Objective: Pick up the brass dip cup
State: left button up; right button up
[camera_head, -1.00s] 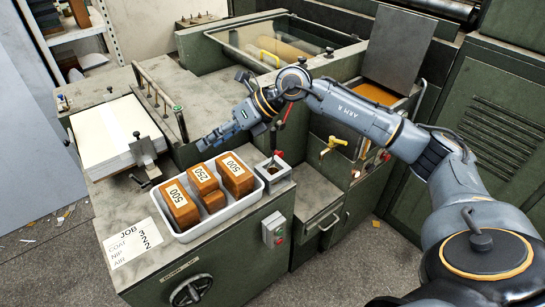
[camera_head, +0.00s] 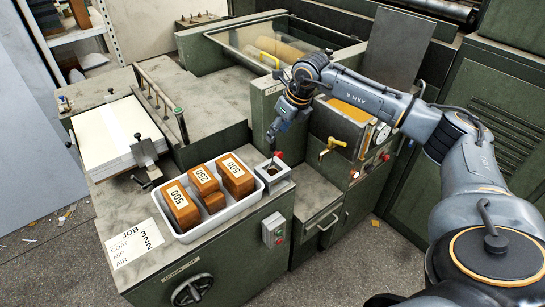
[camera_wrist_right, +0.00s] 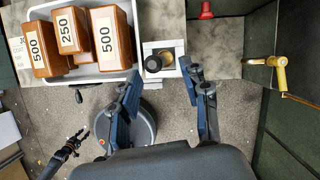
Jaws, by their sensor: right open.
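The brass dip cup (camera_wrist_right: 154,63) shows from above in the right wrist view as a small round cup with a dark inside. It sits in a square grey holder (camera_wrist_right: 171,72) on the bench edge. In the head view the cup (camera_head: 272,170) is small and dark in its holder, right of the white tray. My right gripper (camera_head: 272,138) is open, empty and pointing down above and behind the holder. In the right wrist view its fingers (camera_wrist_right: 164,77) are spread just below the cup in the picture, apart from it. My left gripper (camera_wrist_right: 82,140) seems to show small at lower left; its jaws are unclear.
A white tray (camera_head: 222,217) holds several numbered brown blocks (camera_head: 203,182) left of the holder. A brass tap (camera_head: 333,146) sticks out of the machine to the right. A red knob (camera_wrist_right: 206,10) stands beyond the holder. A paper stack (camera_head: 105,135) lies at left.

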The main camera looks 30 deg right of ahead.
aim_at(273, 151)
jog(key=p+x, duration=0.1)
jog(key=x, duration=0.3)
jog(key=shift+a+f+p, duration=0.15)
jog(key=shift+a+p, duration=0.1)
jog(key=shift+p, duration=0.1)
jog(key=shift+w+f, duration=0.2)
jog(key=shift+f, duration=0.2)
jog(key=shift+c, duration=0.2)
grip_shut()
